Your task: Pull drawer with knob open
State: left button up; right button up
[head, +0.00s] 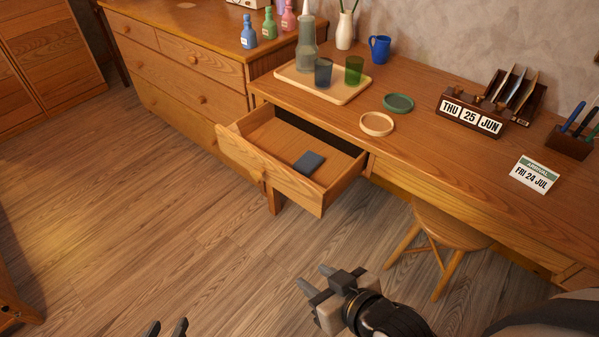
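The wooden drawer (265,160) under the left end of the desk is pulled out, with its inside in plain view. A dark blue-grey flat item (309,162) lies in it. A small round knob (257,176) shows on the outer face of its front panel. My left gripper (166,327) is at the bottom edge, over the floor; only its two separated fingertips show, apart from the drawer. My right gripper (314,277) is lower centre, in front of the drawer and clear of it, with its fingers apart and nothing between them.
The desk top (440,155) carries a tray (345,92) with glasses and a bottle, two round coasters, a blue mug and a date block. A stool (445,235) stands under the desk to the right. A chest of drawers (190,60) is at left. Floor before the drawer is clear.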

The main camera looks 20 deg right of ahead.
aim_at(268, 147)
jog(key=z, duration=1.6)
jog(key=k, duration=0.85)
jog(key=u, duration=1.3)
jog(key=i, duration=1)
